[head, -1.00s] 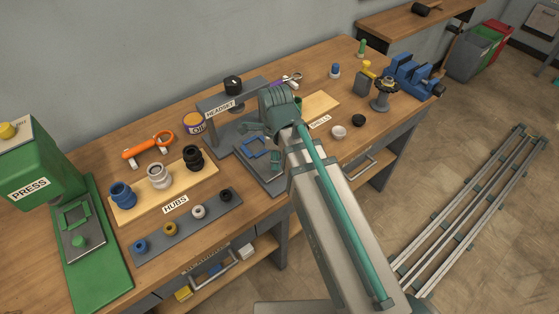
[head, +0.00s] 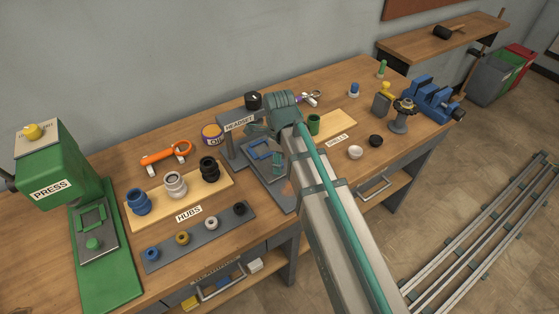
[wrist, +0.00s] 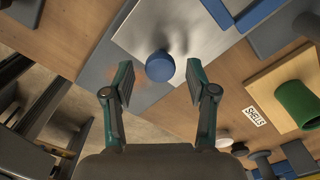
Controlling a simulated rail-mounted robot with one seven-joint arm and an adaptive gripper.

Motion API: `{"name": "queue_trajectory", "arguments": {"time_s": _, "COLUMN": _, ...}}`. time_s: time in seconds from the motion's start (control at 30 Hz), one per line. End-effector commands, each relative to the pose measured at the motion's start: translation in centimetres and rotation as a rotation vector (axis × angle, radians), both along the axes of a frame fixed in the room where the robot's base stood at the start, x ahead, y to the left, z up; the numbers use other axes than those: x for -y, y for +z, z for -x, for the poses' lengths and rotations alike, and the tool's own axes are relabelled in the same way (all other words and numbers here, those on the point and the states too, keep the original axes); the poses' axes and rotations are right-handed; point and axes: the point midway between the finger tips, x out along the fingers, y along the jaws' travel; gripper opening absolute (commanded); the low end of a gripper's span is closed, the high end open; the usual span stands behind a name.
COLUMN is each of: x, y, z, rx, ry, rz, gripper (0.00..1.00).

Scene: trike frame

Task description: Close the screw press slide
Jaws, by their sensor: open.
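A grey press labelled HEADSET (head: 239,123) stands mid-bench. Its metal slide plate (wrist: 178,30) carries a blue frame (wrist: 232,12) and a round blue knob (wrist: 159,66), and extends from the press over a grey base (wrist: 100,62). My gripper (wrist: 158,90) is open and empty, its two fingers apart on either side of the knob's line, with the knob just beyond the tips. I cannot tell their height above it. In the head view my arm hides part of the slide and the knob. A green press labelled PRESS (head: 52,188) stands at the left, with its own green-knobbed slide (head: 95,240).
A hubs board (head: 218,184) and a grey strip with several small rings (head: 195,238) lie left of my arm. A green cylinder (wrist: 297,103) stands on the shells board (wrist: 272,82) to the right. A blue vise (head: 432,100) is at the bench's far right.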

Motion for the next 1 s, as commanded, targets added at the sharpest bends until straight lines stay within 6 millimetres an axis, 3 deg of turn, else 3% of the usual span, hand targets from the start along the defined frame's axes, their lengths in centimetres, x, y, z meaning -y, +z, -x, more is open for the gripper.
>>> {"name": "queue_trajectory", "arguments": {"time_s": 0.27, "x": 0.0, "y": 1.4, "z": -0.1, "rx": 0.001, "ry": 0.000, "rz": 0.000, "gripper": 0.57}}
{"name": "queue_trajectory", "arguments": {"time_s": 0.7, "x": -0.1, "y": 8.9, "z": -0.1, "rx": 0.002, "ry": 0.000, "rz": -0.001, "gripper": 0.57}}
{"name": "queue_trajectory", "arguments": {"time_s": 1.0, "x": 0.0, "y": 11.8, "z": -0.1, "rx": 0.001, "ry": 0.000, "rz": 0.000, "gripper": 0.57}}
